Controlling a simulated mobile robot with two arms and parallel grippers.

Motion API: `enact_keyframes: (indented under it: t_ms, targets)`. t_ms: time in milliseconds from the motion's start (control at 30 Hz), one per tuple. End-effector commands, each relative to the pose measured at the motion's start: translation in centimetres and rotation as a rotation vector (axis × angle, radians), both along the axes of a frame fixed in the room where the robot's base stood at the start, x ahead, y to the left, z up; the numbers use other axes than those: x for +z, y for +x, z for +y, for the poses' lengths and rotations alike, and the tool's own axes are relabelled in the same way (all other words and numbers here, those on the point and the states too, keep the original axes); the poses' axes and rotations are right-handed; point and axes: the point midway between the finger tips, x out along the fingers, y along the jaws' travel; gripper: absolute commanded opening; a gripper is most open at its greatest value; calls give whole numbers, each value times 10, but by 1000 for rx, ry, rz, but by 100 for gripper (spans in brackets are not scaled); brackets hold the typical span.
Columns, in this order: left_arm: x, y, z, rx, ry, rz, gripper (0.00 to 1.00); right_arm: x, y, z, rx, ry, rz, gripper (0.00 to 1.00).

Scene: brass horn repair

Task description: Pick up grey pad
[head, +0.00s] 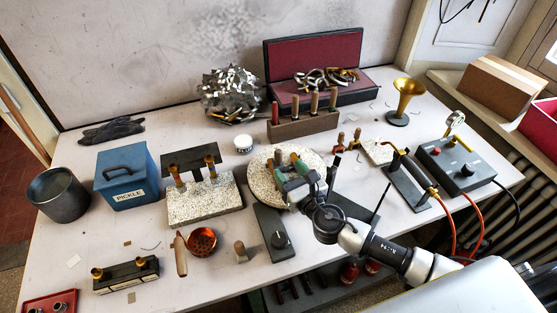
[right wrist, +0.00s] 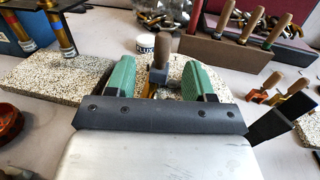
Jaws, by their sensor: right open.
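My right gripper (head: 291,173) is open over the round speckled disc (head: 262,190), with its green fingers apart. In the right wrist view, a small grey block (right wrist: 158,74) with a brown wooden knob (right wrist: 158,48) on top stands between the fingers (right wrist: 160,82). A brass-coloured piece shows just below it. This block looks like the grey pad, but I cannot tell for sure. I see no clear contact between it and the fingers. Its lower part is hidden by my gripper's body. My left gripper is not in view.
A wooden rack of handled tools (head: 304,123) stands behind the disc, and a white jar (head: 243,144) behind left. A speckled slab with brass-topped posts (head: 204,203) is left. A torch stand (head: 406,185) and gauge box (head: 456,165) are right.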

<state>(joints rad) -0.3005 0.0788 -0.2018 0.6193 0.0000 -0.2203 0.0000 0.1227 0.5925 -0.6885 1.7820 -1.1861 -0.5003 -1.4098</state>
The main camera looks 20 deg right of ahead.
Motion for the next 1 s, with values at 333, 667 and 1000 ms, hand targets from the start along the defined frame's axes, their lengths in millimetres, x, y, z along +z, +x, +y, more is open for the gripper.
enact_keyframes:
  t_ms: [333,667,1000]
  targets:
    - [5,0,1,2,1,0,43,-3,35,5,-2,5,1,53]
    - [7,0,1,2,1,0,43,-7,69,9,-2,5,1,53]
    - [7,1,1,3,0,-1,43,-7,69,9,-2,6,1,30]
